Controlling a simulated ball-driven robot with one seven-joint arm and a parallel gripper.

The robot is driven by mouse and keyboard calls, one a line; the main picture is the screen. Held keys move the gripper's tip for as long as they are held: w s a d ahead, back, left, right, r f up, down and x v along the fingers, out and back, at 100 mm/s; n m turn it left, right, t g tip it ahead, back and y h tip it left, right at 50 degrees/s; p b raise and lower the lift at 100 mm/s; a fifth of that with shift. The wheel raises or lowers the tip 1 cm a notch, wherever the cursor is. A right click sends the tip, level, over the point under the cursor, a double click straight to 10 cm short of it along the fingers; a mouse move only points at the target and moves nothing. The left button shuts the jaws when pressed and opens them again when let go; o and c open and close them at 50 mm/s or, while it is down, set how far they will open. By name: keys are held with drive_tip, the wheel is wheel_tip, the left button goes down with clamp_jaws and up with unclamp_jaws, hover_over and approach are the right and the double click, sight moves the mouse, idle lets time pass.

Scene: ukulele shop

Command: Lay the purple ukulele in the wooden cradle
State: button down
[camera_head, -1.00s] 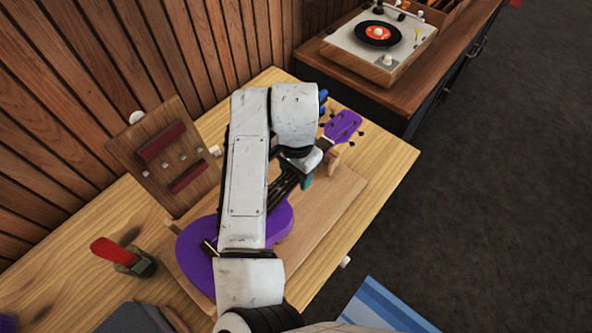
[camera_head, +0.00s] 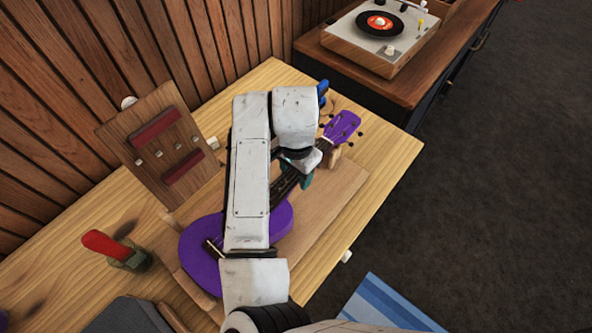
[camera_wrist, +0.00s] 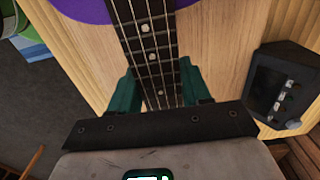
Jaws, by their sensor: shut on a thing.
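The purple ukulele (camera_head: 207,253) lies over the wooden cradle (camera_head: 322,222) on the table, its neck running to the upper right and its purple headstock (camera_head: 342,126) by a wooden post. My arm hides part of the body and neck. In the wrist view the neck (camera_wrist: 147,45) runs between the teal fingers of my gripper (camera_wrist: 158,92), which is shut on it. The gripper also shows beside the neck in the head view (camera_head: 306,174). I cannot tell whether the ukulele rests fully on the cradle.
A wooden panel with dark red pads (camera_head: 157,145) leans at the back left. A red-handled tool (camera_head: 112,247) stands at the left. A record player (camera_head: 375,35) sits on a cabinet at the back. A blue striped item (camera_head: 388,303) is below the table's front edge.

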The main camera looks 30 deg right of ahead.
drive_tip(key=shift+c, duration=2.2)
unclamp_jaws()
drive_tip(key=shift+r, duration=0.1)
drive_tip(key=shift+r+p, duration=0.85)
drive_tip(key=shift+r, duration=0.05)
drive_tip(key=shift+r, duration=0.1)
drive_tip(key=shift+r+p, duration=1.1)
drive_tip(key=shift+r, duration=0.1)
wheel_tip(320, 180, up, 11)
drive_tip(key=shift+f+b, duration=0.15)
drive_tip(key=shift+b, duration=0.15)
